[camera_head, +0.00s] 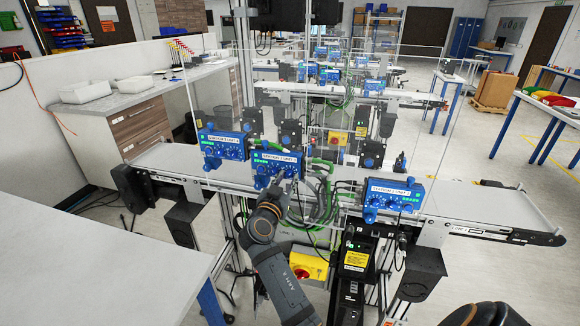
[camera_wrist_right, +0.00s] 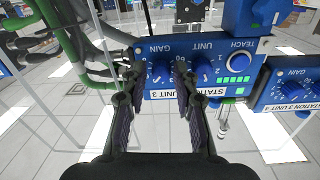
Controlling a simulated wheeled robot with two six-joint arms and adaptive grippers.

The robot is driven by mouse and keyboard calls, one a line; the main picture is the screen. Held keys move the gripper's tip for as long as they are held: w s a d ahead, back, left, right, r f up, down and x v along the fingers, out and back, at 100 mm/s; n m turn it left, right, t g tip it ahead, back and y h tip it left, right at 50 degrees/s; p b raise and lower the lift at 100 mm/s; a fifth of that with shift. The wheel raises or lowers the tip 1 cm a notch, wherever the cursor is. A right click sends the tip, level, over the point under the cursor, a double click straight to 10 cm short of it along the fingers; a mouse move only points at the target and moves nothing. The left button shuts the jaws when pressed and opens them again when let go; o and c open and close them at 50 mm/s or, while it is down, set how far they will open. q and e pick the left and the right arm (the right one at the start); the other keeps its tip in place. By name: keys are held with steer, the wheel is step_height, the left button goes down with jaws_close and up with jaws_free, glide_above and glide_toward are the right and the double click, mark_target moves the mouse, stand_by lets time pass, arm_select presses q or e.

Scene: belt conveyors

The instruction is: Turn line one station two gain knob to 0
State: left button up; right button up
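A blue control unit (camera_head: 277,165) is mounted on the front of the nearest conveyor. In the wrist view the same blue unit (camera_wrist_right: 222,80) shows a gain knob (camera_wrist_right: 160,71), a unit knob (camera_wrist_right: 203,66) and a green bar display; its white label ends in "UNIT 3" and is partly hidden by a finger. My right gripper (camera_wrist_right: 159,68) is open, with one fingertip on each side of the gain knob. I cannot tell whether they touch it. In the head view the right gripper (camera_head: 282,190) reaches the unit from below. My left gripper is not in view.
Similar blue units sit to the left (camera_head: 222,146) and right (camera_head: 394,196) on the nearest conveyor (camera_head: 470,205). Green and black cables (camera_head: 318,190) hang beside the gripper. A yellow switch box (camera_head: 308,264) is below. A grey table (camera_head: 110,240) fills the lower left.

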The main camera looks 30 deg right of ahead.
steer(key=shift+w+r, duration=0.1)
steer(key=shift+r, duration=0.1)
jaws_close()
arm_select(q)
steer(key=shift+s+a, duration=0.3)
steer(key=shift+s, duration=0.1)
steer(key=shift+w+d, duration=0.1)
